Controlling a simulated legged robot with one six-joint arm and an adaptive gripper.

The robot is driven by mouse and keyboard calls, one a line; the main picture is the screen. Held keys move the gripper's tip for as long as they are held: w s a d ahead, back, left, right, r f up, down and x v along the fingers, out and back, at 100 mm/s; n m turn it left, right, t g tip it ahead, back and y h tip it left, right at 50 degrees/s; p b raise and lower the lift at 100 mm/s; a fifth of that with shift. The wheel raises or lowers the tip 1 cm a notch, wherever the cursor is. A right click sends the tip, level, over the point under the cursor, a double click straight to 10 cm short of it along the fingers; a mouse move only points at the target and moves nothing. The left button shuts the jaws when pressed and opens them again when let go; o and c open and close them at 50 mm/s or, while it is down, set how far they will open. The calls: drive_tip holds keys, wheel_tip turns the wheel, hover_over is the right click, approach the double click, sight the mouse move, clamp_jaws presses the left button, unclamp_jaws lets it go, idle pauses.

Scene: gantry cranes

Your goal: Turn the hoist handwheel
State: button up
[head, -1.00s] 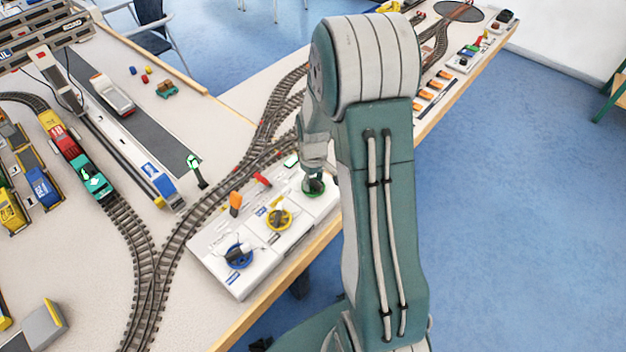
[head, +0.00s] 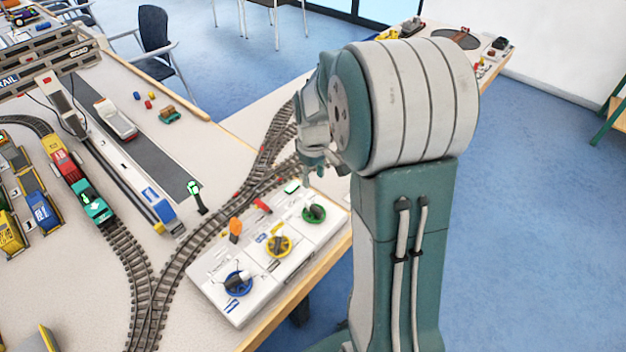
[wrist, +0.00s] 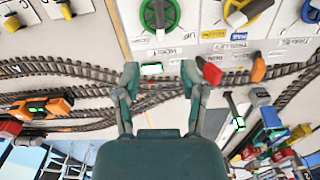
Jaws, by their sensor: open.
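Three handwheels sit in a row on the white control panel (head: 257,284): a blue one (head: 238,282), a yellow one (head: 278,245) and a green one (head: 313,213). In the wrist view the green handwheel (wrist: 158,14) and the yellow one (wrist: 262,12) are cut by the top edge. My gripper (head: 315,164) hangs above the panel's far edge, apart from the green handwheel. In the wrist view my gripper (wrist: 160,78) has its two fingers spread, with nothing held between them.
A red lever (head: 262,206) and an orange lever (head: 235,230) stand on the panel's far side. A small green-lit indicator (wrist: 152,69) shows between my fingers. Model railway tracks (head: 190,250) run close behind the panel. A small signal post (head: 196,195) stands beyond the tracks.

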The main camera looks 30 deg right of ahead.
sight(313, 206)
drive_tip(key=o, duration=0.4)
drive_tip(key=shift+o, duration=1.3)
drive_tip(key=shift+m, duration=0.3)
wheel_tip(313, 206, down, 11)
drive_tip(key=m, duration=1.7)
drive_tip(key=shift+f, duration=0.2)
drive_tip(key=c, duration=0.8)
